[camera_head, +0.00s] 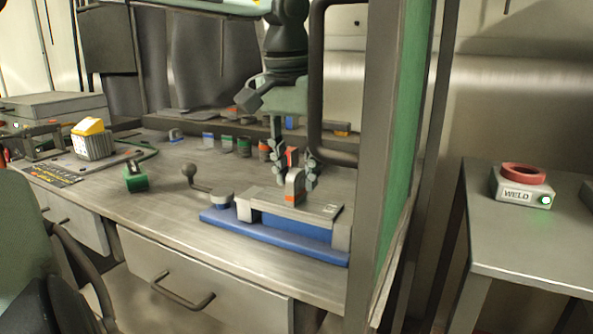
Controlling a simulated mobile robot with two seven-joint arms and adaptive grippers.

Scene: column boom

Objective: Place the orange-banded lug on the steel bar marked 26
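The orange-banded lug (295,185) is a grey upright piece with an orange band low on its side. It stands over the top of a flat steel bar (272,207) held in a blue fixture on the bench. I cannot tell whether its foot touches the bar. My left gripper (296,181) comes down from above, with one finger close against each side of the lug. It looks shut on the lug. Marks on the bar are too small to read. My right gripper is not in view.
A blue fixture base (222,220) has a ball-ended lever (189,172) at its left. A green-and-black block (135,178) and a yellow-topped block (92,139) stand farther left. A post (375,170) rises close at the right. A WELD box (523,193) stands on a side table.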

